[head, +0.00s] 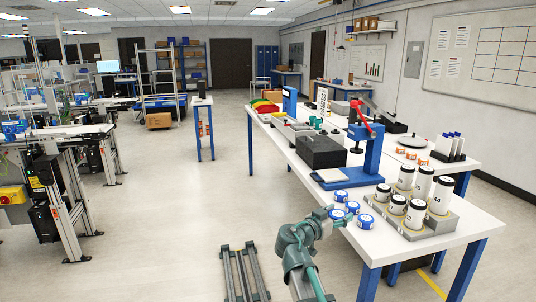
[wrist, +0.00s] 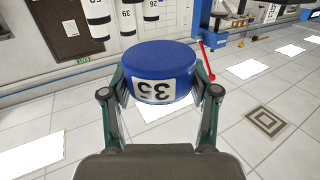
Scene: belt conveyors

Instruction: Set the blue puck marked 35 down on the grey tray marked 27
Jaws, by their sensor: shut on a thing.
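The blue puck marked 35 (wrist: 160,68) is between the two fingers of my gripper (wrist: 163,88) in the wrist view. The fingers are shut on its sides, and its white label reads upside down there. In the head view my gripper (head: 330,213) is at the near left edge of the white table, with a blue puck (head: 338,214) at its tip. A grey tray (head: 440,232) bearing several white, dark-lidded canisters stands to the right on the table. I cannot read a 27 on the tray; the canisters hide much of its top.
Other blue pucks (head: 365,221) lie on the table between my gripper and the tray. A blue press with a red handle (head: 372,150) and a dark box (head: 321,151) stand farther back. Orange-banded pucks (head: 399,154) are behind the canisters. The table's near right corner is clear.

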